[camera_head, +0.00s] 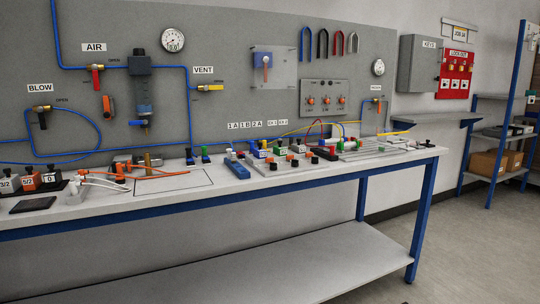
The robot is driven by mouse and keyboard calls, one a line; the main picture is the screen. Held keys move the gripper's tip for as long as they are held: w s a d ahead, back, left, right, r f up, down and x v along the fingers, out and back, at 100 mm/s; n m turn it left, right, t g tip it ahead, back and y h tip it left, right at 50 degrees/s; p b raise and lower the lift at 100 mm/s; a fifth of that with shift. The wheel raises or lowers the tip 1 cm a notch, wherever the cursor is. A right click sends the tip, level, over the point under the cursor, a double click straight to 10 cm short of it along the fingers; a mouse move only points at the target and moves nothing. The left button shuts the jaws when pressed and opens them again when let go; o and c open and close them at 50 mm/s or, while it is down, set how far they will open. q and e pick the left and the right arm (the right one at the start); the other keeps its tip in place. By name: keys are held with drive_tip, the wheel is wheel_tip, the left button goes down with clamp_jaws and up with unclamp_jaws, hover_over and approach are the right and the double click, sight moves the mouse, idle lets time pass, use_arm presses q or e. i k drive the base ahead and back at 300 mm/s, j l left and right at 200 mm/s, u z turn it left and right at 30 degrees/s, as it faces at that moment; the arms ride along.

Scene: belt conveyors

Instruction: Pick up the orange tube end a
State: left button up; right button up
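An orange tube (160,174) lies on the white bench top (330,172), left of the middle. It runs near a dark-outlined rectangle on the bench. Its left part is beside small orange, black and white parts, and its right part reaches toward the rectangle's back edge. The two ends are too small to tell apart, and I see no label marking end a. Neither of my grippers is in view.
Blocks marked 3/2, 5/2 and 0 (30,181) stand at the bench's left end, behind a dark flat pad (33,204). Several coloured valves and fittings (290,157) fill the middle and right. A grey panel (220,90) with gauges and blue tubing rises behind.

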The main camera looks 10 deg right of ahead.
sight(82, 171)
drive_tip(key=l+z, duration=0.15)
drive_tip(key=l, duration=0.15)
drive_tip(key=i+u, duration=0.15)
drive_tip(key=u, duration=0.2)
drive_tip(key=i+u, duration=0.2)
drive_tip(key=u, duration=0.15)
drive_tip(key=i+u, duration=0.15)
drive_tip(key=u, duration=0.15)
